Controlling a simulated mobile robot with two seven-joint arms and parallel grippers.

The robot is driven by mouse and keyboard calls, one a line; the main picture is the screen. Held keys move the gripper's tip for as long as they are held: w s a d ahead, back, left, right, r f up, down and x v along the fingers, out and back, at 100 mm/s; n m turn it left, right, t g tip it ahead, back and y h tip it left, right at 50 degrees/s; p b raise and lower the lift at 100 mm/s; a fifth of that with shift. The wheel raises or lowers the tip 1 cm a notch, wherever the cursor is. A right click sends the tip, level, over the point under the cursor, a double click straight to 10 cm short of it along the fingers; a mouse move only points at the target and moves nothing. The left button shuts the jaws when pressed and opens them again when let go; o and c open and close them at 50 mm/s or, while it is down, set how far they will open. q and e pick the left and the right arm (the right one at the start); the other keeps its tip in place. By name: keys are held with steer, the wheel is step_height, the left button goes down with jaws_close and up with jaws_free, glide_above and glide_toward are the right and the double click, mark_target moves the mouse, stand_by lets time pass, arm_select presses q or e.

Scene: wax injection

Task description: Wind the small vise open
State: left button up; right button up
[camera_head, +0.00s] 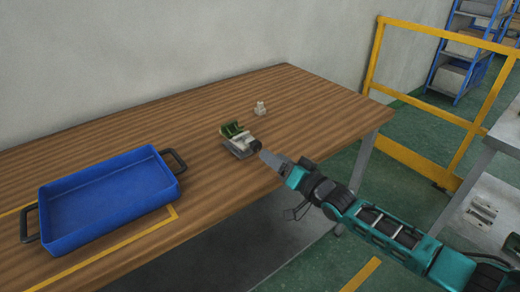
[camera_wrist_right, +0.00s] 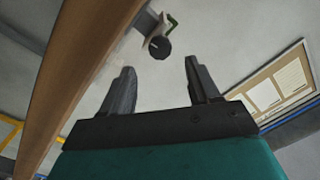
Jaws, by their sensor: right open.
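The small vise (camera_head: 243,151) stands on the wooden table near its front edge, grey with a green part (camera_head: 232,130) at its back end. In the right wrist view its dark round knob (camera_wrist_right: 159,47) faces me, with a pale body and a bit of green behind it. My right gripper (camera_head: 265,157) reaches in from the right, its tip close to the front of the vise. In the wrist view my right gripper (camera_wrist_right: 160,66) is open, its two fingers apart, with the knob ahead between them and nothing held. My left gripper does not show.
A blue tray (camera_head: 162,200) with dark handles sits at the left of the table (camera_head: 300,110). A small white object (camera_head: 260,108) stands behind the vise. A yellow rail (camera_head: 420,160) and another table are at the right. The table around the vise is mostly clear.

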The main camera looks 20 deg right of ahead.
mark_target(258, 147)
steer(key=x, duration=0.6)
steer(key=shift+w+a+b, duration=0.15)
steer(key=shift+w+b, duration=0.05)
steer(key=shift+b, duration=0.15)
steer(key=shift+c, duration=0.2)
steer(key=c, duration=1)
